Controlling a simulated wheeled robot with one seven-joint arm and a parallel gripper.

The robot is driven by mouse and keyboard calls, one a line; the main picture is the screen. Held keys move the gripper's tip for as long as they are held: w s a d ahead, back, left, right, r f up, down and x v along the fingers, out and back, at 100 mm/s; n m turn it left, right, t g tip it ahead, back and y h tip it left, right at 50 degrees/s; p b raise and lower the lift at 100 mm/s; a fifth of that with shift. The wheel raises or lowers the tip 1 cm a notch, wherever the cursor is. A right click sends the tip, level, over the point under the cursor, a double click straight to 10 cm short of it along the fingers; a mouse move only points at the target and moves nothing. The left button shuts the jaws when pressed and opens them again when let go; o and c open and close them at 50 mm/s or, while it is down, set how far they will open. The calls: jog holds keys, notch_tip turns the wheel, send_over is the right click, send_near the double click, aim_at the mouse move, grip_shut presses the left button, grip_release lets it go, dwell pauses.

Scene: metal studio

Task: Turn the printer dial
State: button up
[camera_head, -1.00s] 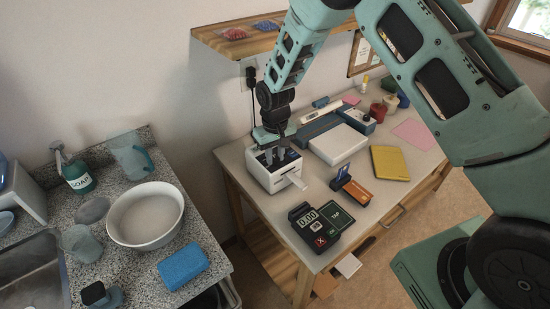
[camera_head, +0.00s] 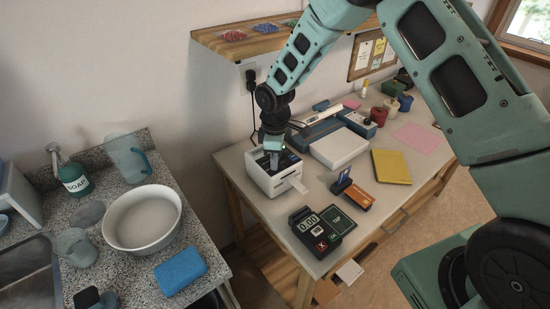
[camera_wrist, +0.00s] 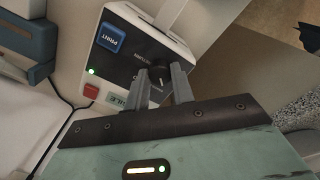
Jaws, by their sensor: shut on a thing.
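The printer (camera_head: 266,183) is a white box with a dark top panel, standing at the left end of the desk. A paper slip comes out of its front. In the wrist view its panel (camera_wrist: 133,57) shows a blue PRINT button (camera_wrist: 111,37), a red button (camera_wrist: 91,91), a green light and a small display. The black dial (camera_wrist: 158,85) sits between my gripper's fingers (camera_wrist: 162,88). My gripper points down onto the printer top in the head view (camera_head: 273,158) and is shut on the dial. The fingers hide part of the dial.
On the desk stand a card terminal (camera_head: 319,230), an orange-and-blue card device (camera_head: 352,192), a white scale (camera_head: 342,147) and a yellow folder (camera_head: 391,166). A wooden shelf (camera_head: 262,43) is above. A counter with a white bowl (camera_head: 142,240) is at left.

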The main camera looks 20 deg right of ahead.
jog(key=n, duration=0.4)
jog(key=shift+r+n+p, duration=0.1)
jog(key=shift+n+p, duration=0.6)
jog(key=shift+n, duration=1.6)
jog(key=o, duration=1)
notch_tip(320, 180, up, 17)
jog(key=b, duration=0.2)
jog(key=shift+r+b, duration=0.15)
jog(key=shift+b, duration=0.2)
